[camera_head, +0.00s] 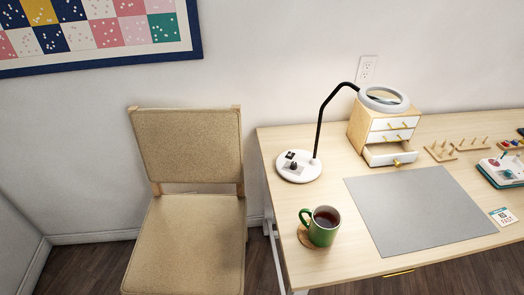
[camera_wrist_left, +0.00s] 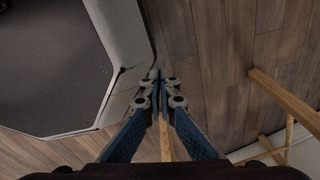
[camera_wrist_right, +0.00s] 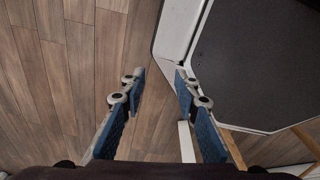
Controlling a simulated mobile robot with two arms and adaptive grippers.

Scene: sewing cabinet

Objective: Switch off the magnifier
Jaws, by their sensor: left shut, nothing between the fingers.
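The magnifier is a lamp with a round white base (camera_head: 299,167), a thin black bent neck (camera_head: 321,112) and a white ring head (camera_head: 383,98). My left gripper (camera_wrist_left: 159,78) is shut and empty above the wood floor in the left wrist view. My right gripper (camera_wrist_right: 158,76) is open and empty above the floor in the right wrist view. Neither gripper shows in the head view.
A green mug (camera_head: 320,228) of dark drink stands on a coaster at the front left of the table (camera_head: 350,266). A grey mat (camera_head: 418,212) lies in the middle. The drawer cabinet (camera_head: 360,128) has its bottom drawer open. A chair (camera_head: 187,230) stands left of the table.

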